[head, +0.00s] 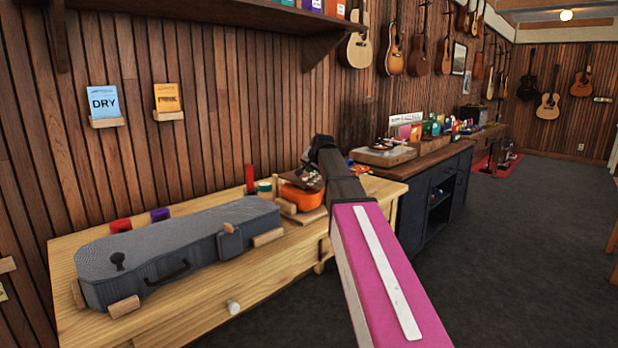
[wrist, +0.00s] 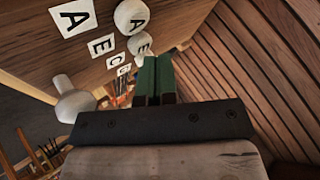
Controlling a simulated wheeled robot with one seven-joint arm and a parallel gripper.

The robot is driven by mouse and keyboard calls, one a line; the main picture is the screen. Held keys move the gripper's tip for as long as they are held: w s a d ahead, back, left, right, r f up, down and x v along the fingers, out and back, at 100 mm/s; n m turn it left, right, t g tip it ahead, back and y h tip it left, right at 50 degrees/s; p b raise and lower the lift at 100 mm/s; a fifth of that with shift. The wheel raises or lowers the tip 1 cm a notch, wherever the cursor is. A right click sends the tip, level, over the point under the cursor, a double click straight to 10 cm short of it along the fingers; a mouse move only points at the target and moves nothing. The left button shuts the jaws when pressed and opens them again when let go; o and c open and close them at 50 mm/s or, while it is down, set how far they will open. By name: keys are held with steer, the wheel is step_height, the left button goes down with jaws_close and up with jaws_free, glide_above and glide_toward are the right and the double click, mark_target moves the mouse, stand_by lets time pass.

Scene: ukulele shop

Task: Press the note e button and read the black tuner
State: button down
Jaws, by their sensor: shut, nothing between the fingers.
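My gripper (wrist: 157,62) shows in the wrist view with its two green fingers together and nothing between them. Just left of the fingertips is a round pale button marked E (wrist: 140,45); I cannot tell whether they touch. Another round button, marked A (wrist: 130,17), is above it. White letter cards sit beside them on the wood, including an A card (wrist: 72,18) and an E card (wrist: 101,45). In the head view my arm hides the gripper and the buttons. I cannot make out the black tuner or any reading on it.
In the head view a grey instrument case (head: 180,245) lies on the wooden bench (head: 175,322). An orange ukulele (head: 302,197) stands behind it, partly hidden by my arm. A dark cabinet (head: 450,190) is beyond. The grey floor (head: 520,240) at right is clear.

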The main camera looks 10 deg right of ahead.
mark_target(311, 175)
steer(key=shift+f, duration=0.45)
stand_by(0.5)
stand_by(0.3)
steer(key=shift+r, duration=0.95)
steer(key=shift+r, duration=2.5)
